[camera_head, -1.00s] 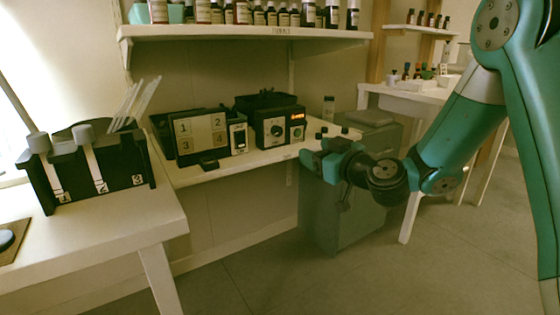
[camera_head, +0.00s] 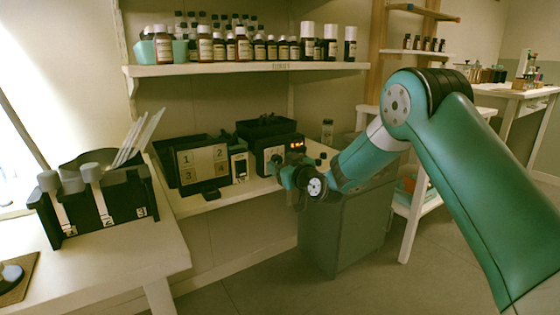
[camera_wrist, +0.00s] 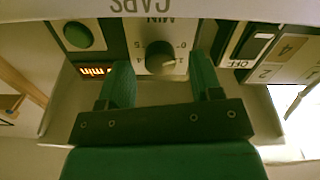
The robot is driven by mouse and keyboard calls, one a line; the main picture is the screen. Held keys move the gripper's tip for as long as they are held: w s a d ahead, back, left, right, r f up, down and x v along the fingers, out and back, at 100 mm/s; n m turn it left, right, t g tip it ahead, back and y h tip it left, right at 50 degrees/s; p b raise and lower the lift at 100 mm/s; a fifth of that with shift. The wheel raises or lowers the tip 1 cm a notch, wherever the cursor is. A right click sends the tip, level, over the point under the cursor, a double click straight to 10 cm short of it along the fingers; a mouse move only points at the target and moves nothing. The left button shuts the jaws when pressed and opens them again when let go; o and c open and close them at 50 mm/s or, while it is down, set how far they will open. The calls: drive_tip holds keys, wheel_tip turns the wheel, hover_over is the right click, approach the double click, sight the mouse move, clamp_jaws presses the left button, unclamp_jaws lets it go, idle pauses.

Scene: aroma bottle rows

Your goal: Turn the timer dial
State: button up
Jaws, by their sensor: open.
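The timer is a dark box (camera_head: 259,143) with a lit orange display, standing on the narrow white shelf. In the wrist view its dial (camera_wrist: 160,58) is a dark round knob with a pale pointer on a light plate marked MIN, and the view is upside down. My gripper (camera_wrist: 160,75) is open, with one green finger on each side of the dial; I cannot tell whether either finger touches it. In the head view my gripper (camera_head: 280,168) is at the timer's front and hides the dial. A green round button (camera_wrist: 78,36) is beside the dial.
A panel with squares numbered 1 to 4 (camera_head: 202,160) and a small switch box marked OFF (camera_wrist: 240,62) stand left of the timer in the head view. The white shelf (camera_head: 225,198) carries them. Bottles line the shelf above (camera_head: 250,70).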

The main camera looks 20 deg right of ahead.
drive_tip(key=shift+w+a, duration=0.15)
drive_tip(key=shift+w, duration=0.45)
drive_tip(key=c, duration=0.9)
